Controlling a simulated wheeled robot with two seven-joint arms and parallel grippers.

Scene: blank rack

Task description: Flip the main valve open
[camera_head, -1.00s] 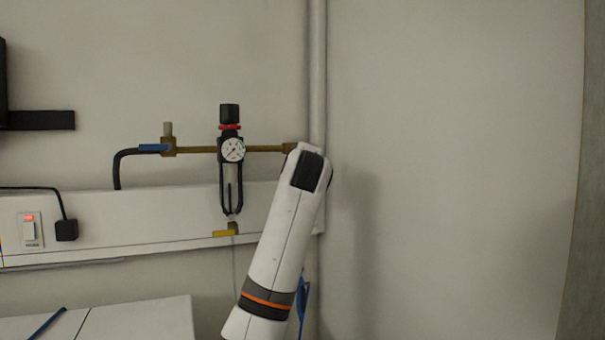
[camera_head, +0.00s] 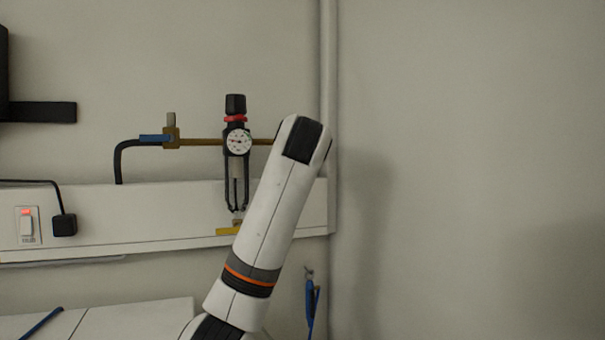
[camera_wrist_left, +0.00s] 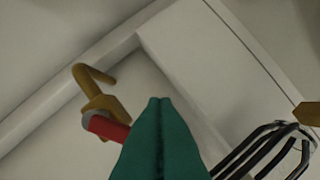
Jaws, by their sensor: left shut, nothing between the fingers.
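In the left wrist view, a red handle (camera_wrist_left: 105,127) sits on a brass fitting (camera_wrist_left: 98,100) with a bent brass pipe end. It is probably the main valve; the head view does not show it, and my arm covers that stretch of pipe. My left gripper (camera_wrist_left: 160,103) has teal fingers pressed together, with nothing between them. Its tip is to the right of the red handle; whether they touch I cannot tell. In the head view the arm hides the gripper. My right gripper is not in view.
A black regulator with a round gauge (camera_head: 238,142) hangs on the brass pipe (camera_head: 200,142). A white wall pipe (camera_head: 328,70) stands behind my arm. The wall at right is clear.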

